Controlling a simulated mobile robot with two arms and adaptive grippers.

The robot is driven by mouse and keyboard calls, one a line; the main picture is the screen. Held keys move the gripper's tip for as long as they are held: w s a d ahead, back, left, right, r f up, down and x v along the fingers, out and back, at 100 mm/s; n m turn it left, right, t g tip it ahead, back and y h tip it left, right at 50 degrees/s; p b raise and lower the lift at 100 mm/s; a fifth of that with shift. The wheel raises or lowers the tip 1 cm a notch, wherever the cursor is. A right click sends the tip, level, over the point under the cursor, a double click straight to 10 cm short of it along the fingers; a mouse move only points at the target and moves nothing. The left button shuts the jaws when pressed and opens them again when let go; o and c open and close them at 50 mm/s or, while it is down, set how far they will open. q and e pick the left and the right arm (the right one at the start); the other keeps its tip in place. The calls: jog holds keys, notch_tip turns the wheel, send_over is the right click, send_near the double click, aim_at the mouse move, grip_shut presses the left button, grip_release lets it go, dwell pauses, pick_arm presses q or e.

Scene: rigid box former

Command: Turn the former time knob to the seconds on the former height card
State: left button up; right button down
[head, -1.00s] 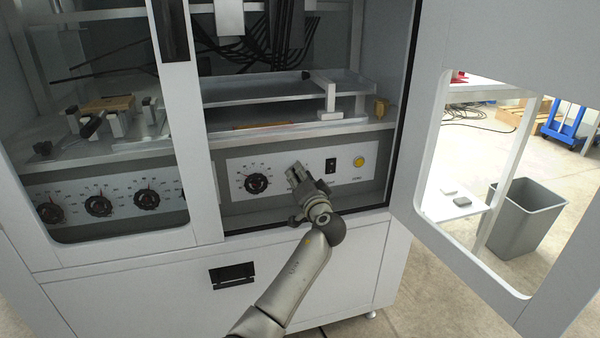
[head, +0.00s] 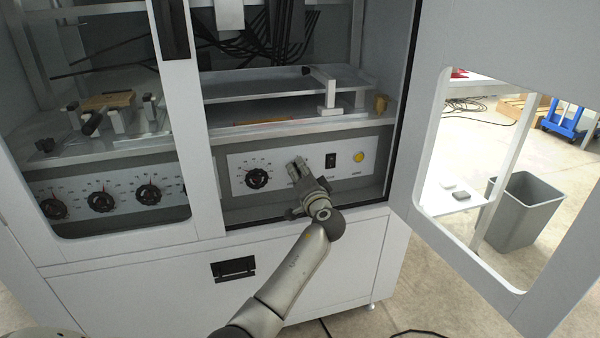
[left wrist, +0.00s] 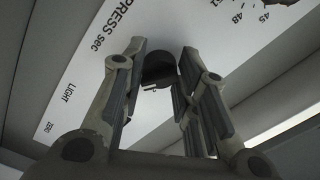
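A black time knob (left wrist: 160,68) sits on the white panel marked "PRESS sec" in the left wrist view. My left gripper (left wrist: 163,62) has a finger on each side of this knob; I cannot tell whether either finger touches it. Numbers such as 48 and 45 show at the upper right; the pointer setting is not readable. In the head view my left gripper (head: 297,167) is at the control panel (head: 240,160) and hides this knob. No height card can be made out. My right gripper is not in view.
Another dial knob (head: 257,179) is left of the gripper; a black switch (head: 330,160) and yellow button (head: 358,157) are right of it. Several dials sit behind the left window. The open door (head: 440,240) stands at right, with a grey bin (head: 522,210) beyond.

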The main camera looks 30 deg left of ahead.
pick_arm(q)
jog(key=o, duration=0.5)
jog(key=shift+c, duration=0.2)
jog(key=shift+d, duration=0.1)
jog(key=v, duration=1.2)
